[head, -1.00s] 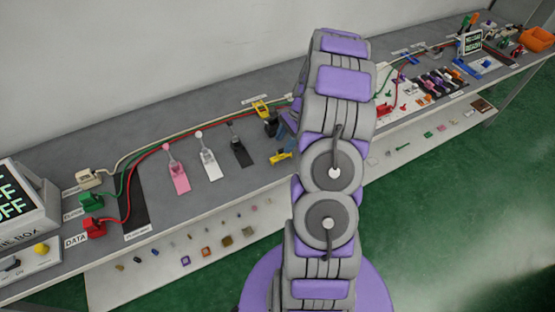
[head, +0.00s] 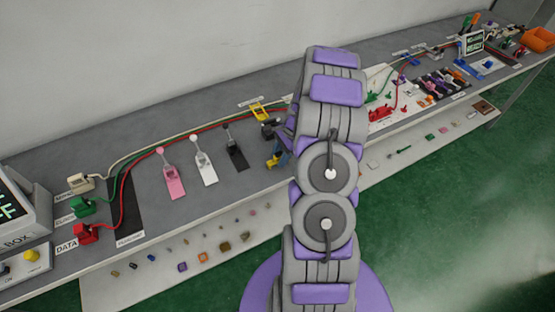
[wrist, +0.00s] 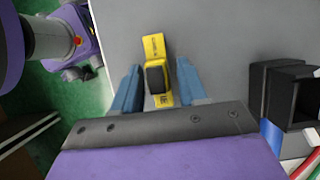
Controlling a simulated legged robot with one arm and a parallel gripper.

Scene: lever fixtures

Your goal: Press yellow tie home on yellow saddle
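In the wrist view a yellow piece with a dark block on it (wrist: 160,98) lies between my two blue fingers. My gripper (wrist: 157,66) is open around it, with a narrow gap at each side. In the head view a yellow piece (head: 273,160) shows beside my arm, partly hidden by it. I cannot tell for certain which is the tie and which the saddle.
A black open box (wrist: 290,95) stands right of my gripper. Pink (head: 171,174), white (head: 204,163) and black (head: 235,149) lever fixtures stand to the left. Red, green and cream cables run along the bench. A lower shelf (head: 110,290) holds several small parts.

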